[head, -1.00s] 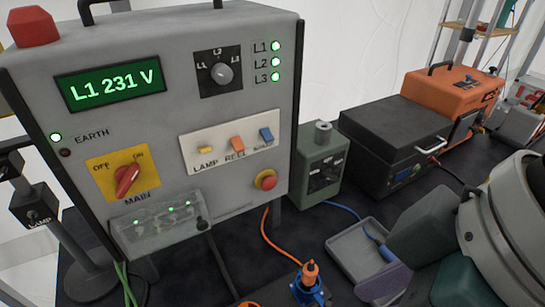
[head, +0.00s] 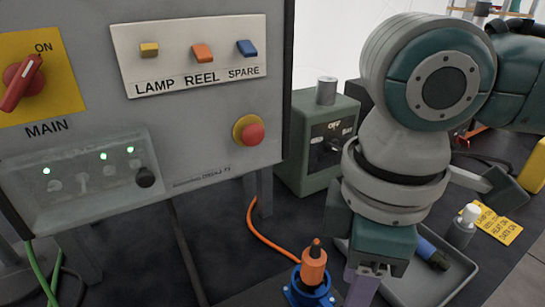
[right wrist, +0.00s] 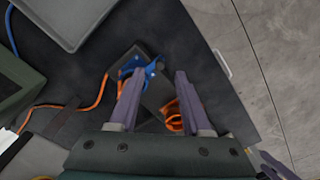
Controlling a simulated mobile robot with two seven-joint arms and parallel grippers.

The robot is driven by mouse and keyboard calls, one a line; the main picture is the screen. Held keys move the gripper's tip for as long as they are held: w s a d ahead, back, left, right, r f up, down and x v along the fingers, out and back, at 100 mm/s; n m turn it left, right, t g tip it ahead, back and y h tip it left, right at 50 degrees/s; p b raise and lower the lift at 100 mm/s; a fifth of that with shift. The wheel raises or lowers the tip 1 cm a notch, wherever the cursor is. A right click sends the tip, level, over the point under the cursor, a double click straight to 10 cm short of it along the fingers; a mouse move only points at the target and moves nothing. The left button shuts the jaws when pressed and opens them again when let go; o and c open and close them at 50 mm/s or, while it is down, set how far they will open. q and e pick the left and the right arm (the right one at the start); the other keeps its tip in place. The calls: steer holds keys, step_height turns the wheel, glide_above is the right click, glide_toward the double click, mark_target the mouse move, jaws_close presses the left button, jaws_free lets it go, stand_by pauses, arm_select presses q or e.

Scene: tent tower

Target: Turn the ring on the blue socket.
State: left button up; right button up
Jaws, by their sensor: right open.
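The blue socket (head: 309,293) stands at the bottom of the head view, with an orange plug (head: 314,266) upright in it. The ring's rotation cannot be made out. My right gripper (head: 362,289) points down just right of the socket; its fingertips are cut off by the frame edge. In the right wrist view, my right gripper (right wrist: 160,76) is open, and the blue socket (right wrist: 153,73) shows beyond and partly between its fingers, partly hidden by the left one. I see nothing held between the fingers. My left gripper is out of view.
The grey panel (head: 215,140) with switches and a red button stands at left. A green box (head: 312,165) is behind the socket. An orange cable (head: 262,232) runs to the plug. A grey tray (head: 455,278) with a blue-and-black item lies right of my gripper.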

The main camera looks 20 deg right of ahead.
mark_target(321, 292)
steer(key=shift+f+b, duration=0.3)
steer(key=shift+f, duration=2.05)
steer(key=shift+c, duration=0.3)
jaws_close()
